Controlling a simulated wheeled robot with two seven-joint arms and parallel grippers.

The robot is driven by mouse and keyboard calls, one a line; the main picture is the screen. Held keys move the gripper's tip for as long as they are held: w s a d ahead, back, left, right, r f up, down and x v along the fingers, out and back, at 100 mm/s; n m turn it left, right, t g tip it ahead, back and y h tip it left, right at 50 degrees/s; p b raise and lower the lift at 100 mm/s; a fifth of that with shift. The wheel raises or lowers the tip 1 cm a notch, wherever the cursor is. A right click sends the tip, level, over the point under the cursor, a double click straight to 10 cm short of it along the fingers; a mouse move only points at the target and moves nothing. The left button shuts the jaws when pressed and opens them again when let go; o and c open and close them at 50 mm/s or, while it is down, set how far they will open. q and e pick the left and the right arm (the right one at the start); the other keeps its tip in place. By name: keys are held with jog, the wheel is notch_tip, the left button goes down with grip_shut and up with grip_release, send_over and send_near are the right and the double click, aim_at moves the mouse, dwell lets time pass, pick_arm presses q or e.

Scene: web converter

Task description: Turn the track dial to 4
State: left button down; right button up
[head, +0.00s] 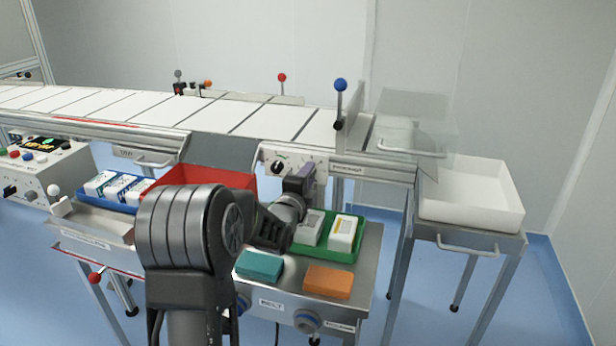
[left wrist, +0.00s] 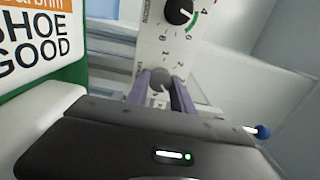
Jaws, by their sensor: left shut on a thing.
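My left gripper (head: 305,182) reaches the pale control panel (head: 317,165) under the conveyor's right half. In the left wrist view its two purple fingers (left wrist: 160,92) are shut on a small grey dial knob (left wrist: 160,79) on that panel. A printed number scale surrounds the knob. The fingers hide part of it, and I cannot read the knob's setting or its label. A black dial (left wrist: 179,12) with a green arc sits beside it on the same panel. The black dial (head: 277,168) also shows in the head view, left of the gripper. My right gripper is not in view.
A red bin (head: 205,178) and a green tray (head: 350,250) with white packs lie close to my left arm. A teal block (head: 259,265) and an orange block (head: 328,282) lie on the steel table. A white bin (head: 470,205) stands at right.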

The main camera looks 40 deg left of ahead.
pick_arm(q)
jog(key=c, duration=1.1)
grip_release()
jog(key=v, duration=0.7)
jog(key=shift+s+p, duration=0.15)
jog(key=shift+p, duration=0.25)
jog(key=shift+s+d, duration=0.15)
jog(key=shift+s, duration=0.15)
jog(key=shift+f, duration=0.1)
